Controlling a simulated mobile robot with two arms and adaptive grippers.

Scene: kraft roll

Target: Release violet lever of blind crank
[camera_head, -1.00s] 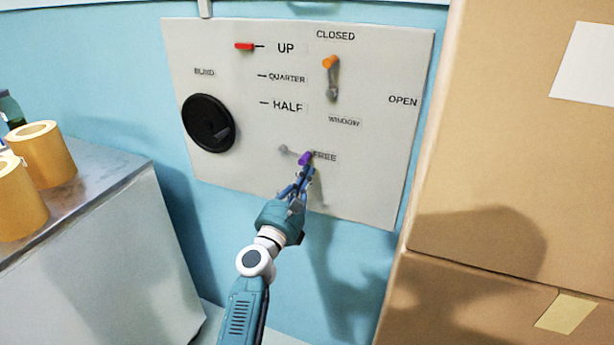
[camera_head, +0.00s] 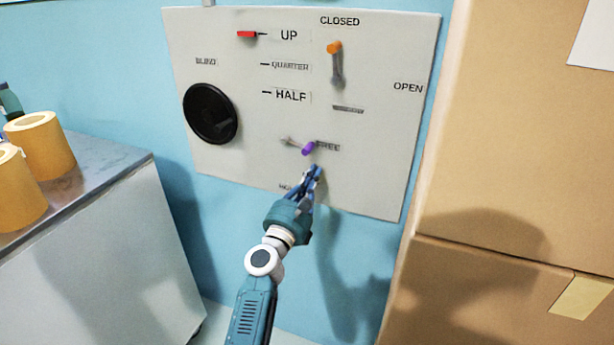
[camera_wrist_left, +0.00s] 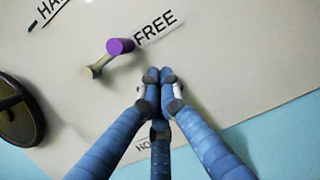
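The violet lever (camera_head: 308,148) is on the white wall panel (camera_head: 375,185), its violet knob beside the FREE label. In the left wrist view the knob (camera_wrist_left: 120,46) sits at the end of a short metal arm running down-left to its pivot. My left gripper (camera_head: 314,171) is just below the knob and apart from it. In the left wrist view its blue fingertips (camera_wrist_left: 159,76) are close together with nothing between them. The HOLD label is partly hidden by the fingers. The black blind crank wheel (camera_head: 210,114) is on the panel's left. My right gripper is not in view.
A red pointer (camera_head: 246,34) is level with UP. An orange-knobbed window lever (camera_head: 334,47) points up toward CLOSED. Cardboard boxes (camera_head: 510,150) stand close on the right. A metal-topped cabinet (camera_head: 100,180) with tan rolls (camera_head: 42,145) is on the left.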

